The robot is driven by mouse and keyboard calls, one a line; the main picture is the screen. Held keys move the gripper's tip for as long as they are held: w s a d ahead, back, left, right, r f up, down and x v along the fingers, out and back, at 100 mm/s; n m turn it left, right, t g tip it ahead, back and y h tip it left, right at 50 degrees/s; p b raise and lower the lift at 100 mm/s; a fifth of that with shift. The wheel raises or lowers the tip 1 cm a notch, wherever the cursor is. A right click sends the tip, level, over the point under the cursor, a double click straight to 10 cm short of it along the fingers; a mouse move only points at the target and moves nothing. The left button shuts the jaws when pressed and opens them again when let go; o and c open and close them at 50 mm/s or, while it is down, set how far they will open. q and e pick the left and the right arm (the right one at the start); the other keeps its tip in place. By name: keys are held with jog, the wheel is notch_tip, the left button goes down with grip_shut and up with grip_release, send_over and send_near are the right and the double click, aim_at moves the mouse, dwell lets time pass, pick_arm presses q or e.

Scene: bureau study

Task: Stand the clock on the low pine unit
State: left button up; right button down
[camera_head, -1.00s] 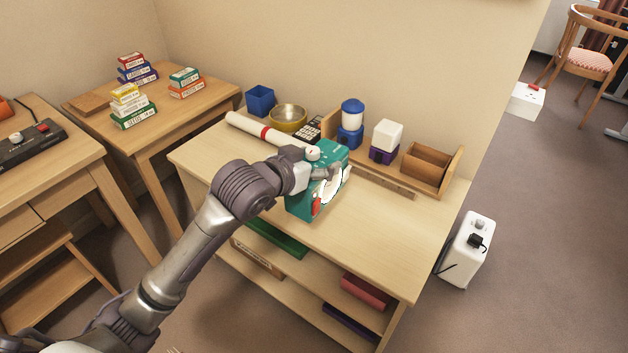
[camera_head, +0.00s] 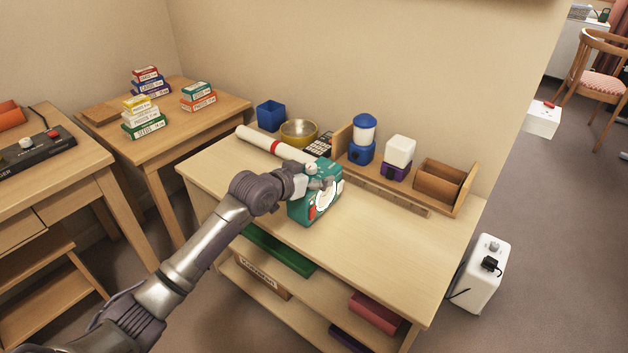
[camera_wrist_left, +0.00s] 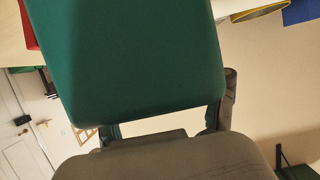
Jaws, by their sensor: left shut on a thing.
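The clock is a teal-green box with a round white face (camera_head: 325,200). In the left wrist view the clock's green side (camera_wrist_left: 135,60) fills much of the picture, close against the gripper. I cannot tell whether its base touches the top. My right gripper is not in view.
Behind the clock are a white roll (camera_head: 265,142), a brass bowl (camera_head: 299,132), a blue cup (camera_head: 271,115) and a wooden organiser (camera_head: 437,185). A blue-and-white jar (camera_head: 363,138) and a white-and-purple one (camera_head: 398,157) stand there too. The top's right front is clear.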

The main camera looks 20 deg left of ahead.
pick_arm(q)
jog(key=shift+f, duration=0.25)
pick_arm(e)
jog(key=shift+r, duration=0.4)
pick_arm(q)
jog(key=shift+f, duration=0.1)
jog(key=o, duration=1.8)
jog(key=shift+f, duration=0.1)
